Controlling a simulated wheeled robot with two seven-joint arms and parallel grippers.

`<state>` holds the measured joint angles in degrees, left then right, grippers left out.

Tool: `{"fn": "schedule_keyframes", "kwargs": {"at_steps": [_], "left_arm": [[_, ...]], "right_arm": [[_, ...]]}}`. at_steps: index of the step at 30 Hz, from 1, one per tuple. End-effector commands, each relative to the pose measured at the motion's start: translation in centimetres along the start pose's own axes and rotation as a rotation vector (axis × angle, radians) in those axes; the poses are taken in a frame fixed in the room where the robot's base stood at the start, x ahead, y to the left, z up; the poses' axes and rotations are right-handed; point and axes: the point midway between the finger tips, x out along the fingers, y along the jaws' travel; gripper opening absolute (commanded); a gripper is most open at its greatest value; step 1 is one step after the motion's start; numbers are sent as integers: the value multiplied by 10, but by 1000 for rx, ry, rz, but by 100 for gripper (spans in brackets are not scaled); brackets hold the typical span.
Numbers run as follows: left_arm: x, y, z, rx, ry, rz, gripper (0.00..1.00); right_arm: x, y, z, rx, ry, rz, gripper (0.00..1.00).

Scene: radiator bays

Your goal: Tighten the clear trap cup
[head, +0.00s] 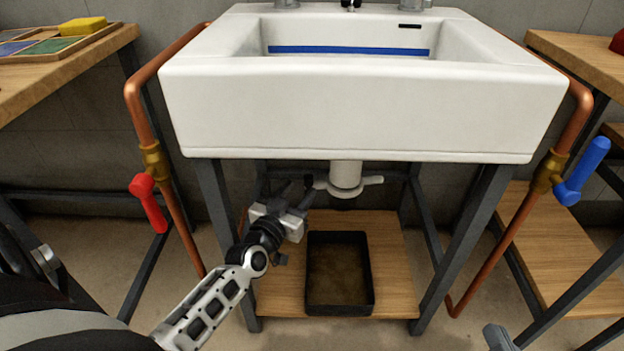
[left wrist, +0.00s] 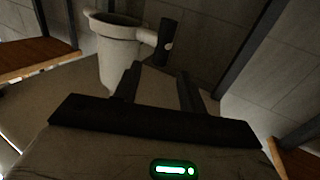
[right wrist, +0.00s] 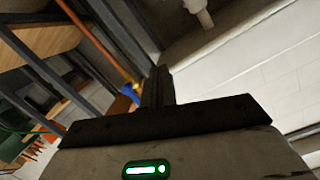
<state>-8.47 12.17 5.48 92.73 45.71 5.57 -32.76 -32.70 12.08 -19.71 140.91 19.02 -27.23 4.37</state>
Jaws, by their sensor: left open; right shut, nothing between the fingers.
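The trap cup (head: 346,178) hangs under the sink, whitish, with a wing sticking out on each side. In the left wrist view the cup (left wrist: 118,52) is at the upper left, and one wing (left wrist: 147,36) with a dark end (left wrist: 168,42) points towards the space beyond the fingers. My left gripper (head: 303,197) is under the sink, just left of the cup; its fingers (left wrist: 158,84) are open with nothing between them. Contact with the wing cannot be made out. My right gripper (right wrist: 158,86) is shut and empty; the cup shows far off at the top of its view (right wrist: 205,16).
A black tray (head: 312,290) lies on the wooden shelf (head: 395,285) below the cup. The white sink (head: 360,115) is overhead on grey legs. Copper pipes with a red-handled valve (head: 148,200) and a blue-handled valve (head: 582,170) stand left and right.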

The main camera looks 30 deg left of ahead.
Motion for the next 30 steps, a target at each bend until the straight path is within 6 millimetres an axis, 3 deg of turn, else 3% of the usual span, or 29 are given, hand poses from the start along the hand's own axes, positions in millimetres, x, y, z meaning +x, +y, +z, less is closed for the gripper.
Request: {"fn": "schedule_keyframes", "kwargs": {"at_steps": [3, 10, 15, 24, 29, 30], "left_arm": [[27, 0, 2, -2, 3, 0, 41], [64, 0, 2, -1, 1, 0, 41], [76, 0, 1, -1, -1, 1, 41], [77, 0, 1, -1, -2, 1, 41], [77, 0, 1, 0, -2, 1, 0], [77, 0, 1, 0, -2, 1, 0]], "right_arm": [[1, -1, 0, 30, 25, -21, 0], [2, -5, -1, 82, 56, -53, 0], [1, -8, -5, 103, 70, -68, 0], [1, -9, -7, 105, 77, -72, 0], [1, -9, -7, 105, 77, -71, 0], [1, -9, -7, 104, 76, -71, 0]]}}
